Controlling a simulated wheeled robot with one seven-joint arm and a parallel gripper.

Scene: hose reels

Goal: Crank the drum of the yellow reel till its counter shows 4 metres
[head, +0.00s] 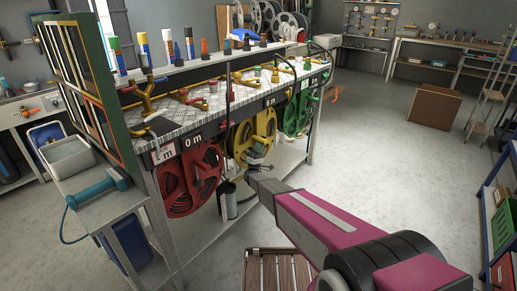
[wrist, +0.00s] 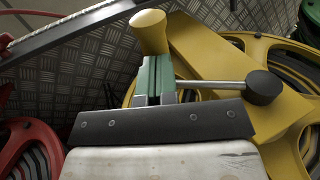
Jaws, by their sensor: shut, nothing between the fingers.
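The yellow reel (head: 240,140) hangs under the bench between a red and a green reel. Its counter (head: 269,102) above it appears to read 6 m. In the wrist view the yellow reel (wrist: 292,125) fills the right side, with a flat yellow crank arm (wrist: 210,60) and a rounded yellow handle (wrist: 150,32) at its upper left. My gripper (head: 258,160) is in front of the yellow reel's lower part. In the wrist view my gripper's green fingertips (wrist: 155,76) are closed together just below the handle, with nothing between them; whether they touch it I cannot tell.
The red reel (head: 180,185) with a 0 m counter (head: 200,142) is to the left, the green reel (head: 298,112) to the right. Valves and spray cans crowd the bench top. A slatted wooden crate (head: 272,272) stands on the floor.

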